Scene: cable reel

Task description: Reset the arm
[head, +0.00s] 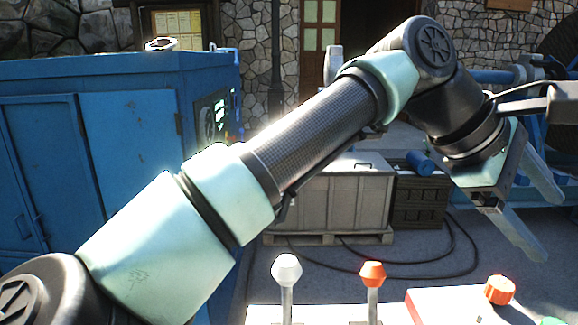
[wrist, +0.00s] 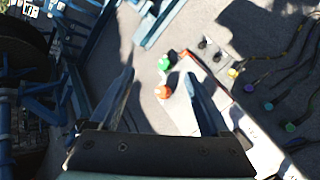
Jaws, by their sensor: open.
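My arm reaches across the head view from the lower left to the upper right. My gripper (head: 545,225) hangs at the right side with its two grey fingers spread apart and nothing between them. In the wrist view my gripper (wrist: 160,85) also shows open and empty. Below it is a red and white control box with an orange-red knob (head: 499,290), which also shows in the wrist view (wrist: 163,91). A green button (wrist: 164,63) is near that knob. The gripper is apart from these controls.
A white-topped lever (head: 286,270) and a red-topped lever (head: 372,274) stand upright at the front. A blue cabinet (head: 120,130) fills the left. A grey crate (head: 335,195) stands on a pallet behind my arm. Coloured-ended cables (wrist: 290,126) lie at right in the wrist view.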

